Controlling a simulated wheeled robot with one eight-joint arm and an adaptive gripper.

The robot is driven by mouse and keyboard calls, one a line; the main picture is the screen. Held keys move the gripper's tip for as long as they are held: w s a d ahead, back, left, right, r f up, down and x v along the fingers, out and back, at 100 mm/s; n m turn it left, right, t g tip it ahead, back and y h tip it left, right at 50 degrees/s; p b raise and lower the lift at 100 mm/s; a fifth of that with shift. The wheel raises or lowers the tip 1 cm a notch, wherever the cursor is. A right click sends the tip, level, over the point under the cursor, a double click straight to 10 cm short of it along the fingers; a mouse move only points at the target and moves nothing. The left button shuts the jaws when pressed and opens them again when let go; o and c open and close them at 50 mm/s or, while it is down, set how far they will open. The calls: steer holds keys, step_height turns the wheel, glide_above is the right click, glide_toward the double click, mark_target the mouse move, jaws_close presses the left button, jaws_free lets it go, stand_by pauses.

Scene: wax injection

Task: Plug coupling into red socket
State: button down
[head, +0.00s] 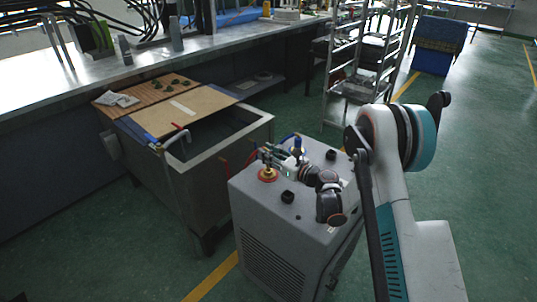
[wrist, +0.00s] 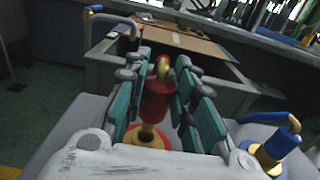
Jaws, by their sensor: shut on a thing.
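My gripper (wrist: 160,80) has its teal-padded fingers on both sides of a red coupling (wrist: 155,100) with a brass elbow at its top, and is shut on it. The coupling is roughly upright over the red socket (wrist: 176,143), a red-orange ring on the grey machine top. Brass shows between coupling and ring; I cannot tell whether the coupling is fully seated. In the head view, my gripper (head: 277,157) is just behind the red socket (head: 267,176), and the coupling is mostly hidden by the fingers.
The grey machine (head: 275,215) carries a blue coupling with brass (wrist: 278,148) at right in the wrist view, and black knobs (head: 288,197). A metal tank (head: 215,185) with boards (head: 180,107) on top stands to the left. A wheeled rack (head: 352,90) stands behind.

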steer(key=shift+f, duration=1.8)
stand_by(0.5)
steer(key=c, duration=1.2)
jaws_free()
steer(key=shift+c, duration=0.2)
glide_above(284, 184)
